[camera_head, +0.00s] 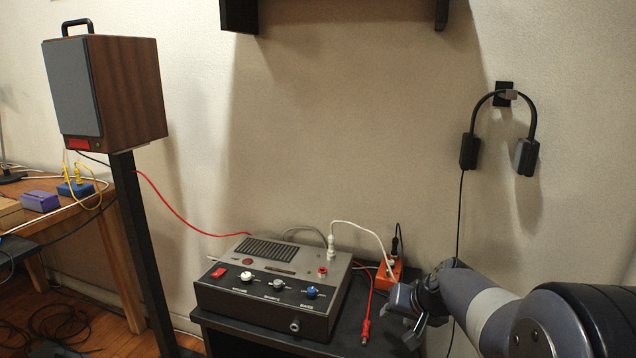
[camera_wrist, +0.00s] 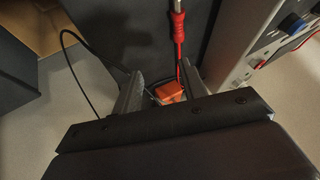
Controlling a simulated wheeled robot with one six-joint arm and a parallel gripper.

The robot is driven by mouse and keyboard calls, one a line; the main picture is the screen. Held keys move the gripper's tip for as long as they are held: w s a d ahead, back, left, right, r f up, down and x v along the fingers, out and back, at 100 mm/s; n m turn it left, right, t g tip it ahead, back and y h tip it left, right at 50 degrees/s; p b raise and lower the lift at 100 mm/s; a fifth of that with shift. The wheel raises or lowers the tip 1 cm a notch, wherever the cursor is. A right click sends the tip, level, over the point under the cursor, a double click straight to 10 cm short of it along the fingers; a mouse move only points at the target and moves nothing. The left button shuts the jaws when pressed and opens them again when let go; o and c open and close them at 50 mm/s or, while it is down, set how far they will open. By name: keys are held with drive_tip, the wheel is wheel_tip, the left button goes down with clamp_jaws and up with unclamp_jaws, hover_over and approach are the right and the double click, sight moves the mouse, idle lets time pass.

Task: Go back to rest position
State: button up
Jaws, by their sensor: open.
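My gripper (camera_head: 402,312) is at the lower right in the head view, over the right side of the black stand, beside the grey amplifier box (camera_head: 270,285). In the wrist view my gripper (camera_wrist: 162,85) has its two fingers apart, with nothing clearly held between them. An orange block (camera_wrist: 170,92) shows beyond the gap between the fingers. A red plug on a red cable (camera_wrist: 178,30) shows just above the gap.
An orange power strip (camera_head: 390,272) with plugs stands behind my gripper. Headphones (camera_head: 500,130) hang on the wall, their black cable running down behind my arm. A wooden speaker (camera_head: 125,90) stands at left, beside a wooden table (camera_head: 75,215).

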drive_tip(key=b+x, duration=0.1)
drive_tip(key=x, duration=0.3)
drive_tip(key=shift+s+f, duration=0.1)
drive_tip(key=shift+f, duration=0.05)
drive_tip(key=s+r+n+g+h+p, duration=0.1)
drive_tip(key=s+r+g+p, duration=0.2)
drive_tip(key=p, duration=1.4)
drive_tip(key=s+r+n+g+p, duration=0.1)
drive_tip(key=s+r+g+p, duration=0.2)
drive_tip(key=r+p, duration=0.9)
drive_tip(key=s+a+p, duration=0.1)
drive_tip(key=s+p, duration=0.1)
drive_tip(key=p, duration=0.2)
drive_tip(key=shift+h+p, duration=0.4)
drive_tip(key=shift+g, duration=0.3)
drive_tip(key=shift+s, duration=0.1)
